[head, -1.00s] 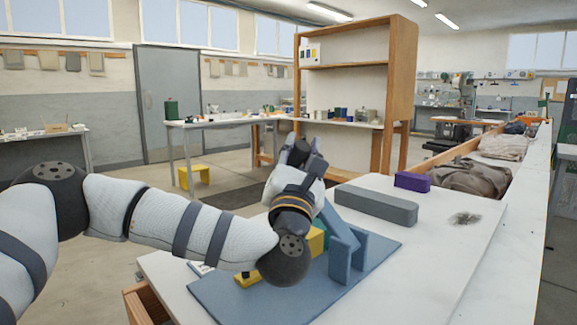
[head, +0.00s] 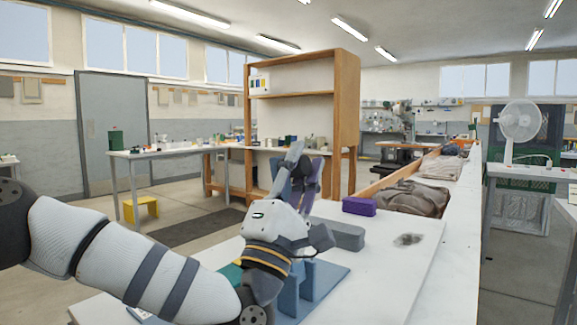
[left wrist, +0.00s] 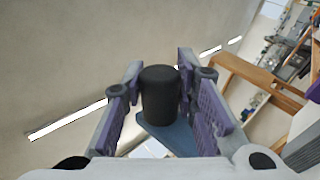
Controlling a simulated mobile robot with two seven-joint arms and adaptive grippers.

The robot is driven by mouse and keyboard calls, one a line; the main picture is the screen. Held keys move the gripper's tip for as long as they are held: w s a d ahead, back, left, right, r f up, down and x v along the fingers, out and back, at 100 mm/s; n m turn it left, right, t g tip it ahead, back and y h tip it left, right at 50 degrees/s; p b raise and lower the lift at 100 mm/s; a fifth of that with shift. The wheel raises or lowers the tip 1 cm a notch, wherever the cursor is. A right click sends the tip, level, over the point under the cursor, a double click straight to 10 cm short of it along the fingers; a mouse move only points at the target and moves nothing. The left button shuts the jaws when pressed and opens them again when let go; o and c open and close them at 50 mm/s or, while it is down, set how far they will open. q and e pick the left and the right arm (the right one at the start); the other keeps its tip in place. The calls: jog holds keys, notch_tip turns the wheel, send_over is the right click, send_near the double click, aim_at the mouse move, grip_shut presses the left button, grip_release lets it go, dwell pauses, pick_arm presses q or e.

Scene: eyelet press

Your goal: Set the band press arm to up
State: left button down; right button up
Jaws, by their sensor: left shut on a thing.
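The band press stands on the white table, with its blue base plate (head: 333,283) and blue uprights (head: 289,296) partly hidden behind my left forearm. My left gripper (head: 300,178) is above the press and points upward. In the left wrist view the fingers (left wrist: 160,100) are shut around a black cylindrical knob (left wrist: 160,95). A blue piece (left wrist: 172,136), apparently the press arm, shows just below and behind the knob. The ceiling lies behind them. The press arm's exact angle and pivot are hidden in the head view. My right gripper is not in view.
A long grey block (head: 343,236) and a purple box (head: 359,206) lie on the table behind the press. The table's right part is clear except for a dark smudge (head: 409,239). A wooden shelf unit (head: 347,120) stands beyond.

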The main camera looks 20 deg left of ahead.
pick_arm(q)
jog(key=shift+s+d+m, duration=0.1)
jog(key=shift+d+m, duration=0.2)
jog(key=shift+m, duration=0.2)
jog(key=shift+f+h, duration=0.1)
jog(key=shift+h, duration=0.4)
jog(key=c, duration=1.2)
grip_release()
jog(key=shift+d, duration=0.1)
jog(key=shift+c, duration=0.2)
jog(key=shift+y, duration=0.3)
jog(key=shift+s, duration=0.1)
jog(key=v, duration=0.7)
jog(key=shift+f, duration=0.15)
jog(key=shift+s, duration=0.1)
